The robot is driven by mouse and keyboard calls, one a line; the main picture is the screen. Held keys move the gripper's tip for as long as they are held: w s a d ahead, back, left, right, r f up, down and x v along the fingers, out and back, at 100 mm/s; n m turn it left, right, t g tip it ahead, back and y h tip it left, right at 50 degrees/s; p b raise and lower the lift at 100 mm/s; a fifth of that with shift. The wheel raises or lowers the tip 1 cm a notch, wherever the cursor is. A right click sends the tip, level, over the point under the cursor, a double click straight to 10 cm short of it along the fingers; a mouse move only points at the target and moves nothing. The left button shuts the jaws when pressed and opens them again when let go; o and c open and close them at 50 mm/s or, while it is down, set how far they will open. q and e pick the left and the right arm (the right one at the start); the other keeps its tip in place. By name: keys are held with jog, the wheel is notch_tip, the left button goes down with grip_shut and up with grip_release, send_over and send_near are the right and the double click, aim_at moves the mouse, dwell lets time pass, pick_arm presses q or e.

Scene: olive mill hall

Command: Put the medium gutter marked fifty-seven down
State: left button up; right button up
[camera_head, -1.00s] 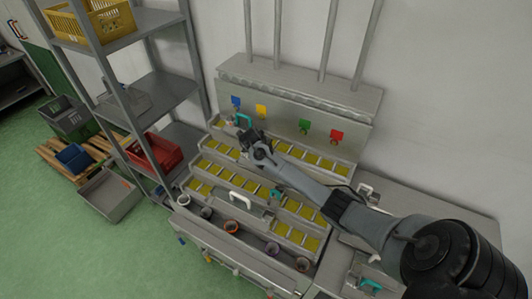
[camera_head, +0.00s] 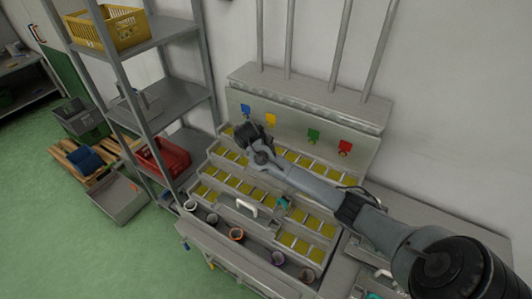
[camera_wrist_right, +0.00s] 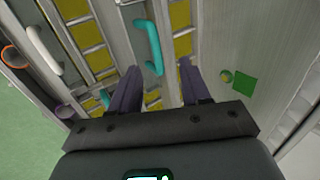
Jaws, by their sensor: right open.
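Grey gutters with yellow pads lie in stepped rows on a metal stand (camera_head: 225,222). I cannot read the number fifty-seven on any of them. My right gripper (camera_head: 252,133) is over the upper rows at their left part. In the right wrist view its two fingers (camera_wrist_right: 158,68) are apart, with a teal handle (camera_wrist_right: 148,45) of a gutter in line with the gap between them, not gripped. A white handle (camera_head: 245,207) and another teal handle (camera_head: 282,202) show on lower rows; the white one is also in the wrist view (camera_wrist_right: 45,50). My left gripper is out of view.
Blue (camera_head: 245,110), yellow (camera_head: 270,119), green (camera_head: 313,136) and red (camera_head: 345,147) tags hang on the backboard. Several cups, one orange-rimmed (camera_head: 236,234), line the front ledge. A shelf (camera_head: 180,98) with a red crate (camera_head: 163,157) stands close at left.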

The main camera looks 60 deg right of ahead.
jog(key=s+a+f+n+t+y, duration=0.1)
jog(key=s+a+f+n, duration=0.25)
jog(key=a+n, duration=0.3)
jog(key=s+a+f+n+y, duration=0.1)
jog(key=s+a+f+n, duration=0.25)
jog(key=a+n, duration=0.3)
jog(key=s+a+f+n+t+y, duration=0.1)
jog(key=s+a+f+n, duration=0.25)
jog(key=a+n, duration=0.35)
jog(key=s+a+r+n+t+y, duration=0.1)
jog(key=s+a+r+n+y, duration=0.1)
jog(key=s+a+n, duration=1.2)
jog(key=n+y, duration=0.1)
jog(key=n, duration=0.2)
jog(key=shift+s+r+y, duration=0.3)
jog(key=shift+y, duration=0.1)
jog(key=shift+s+d, duration=0.1)
jog(key=shift+d, duration=0.05)
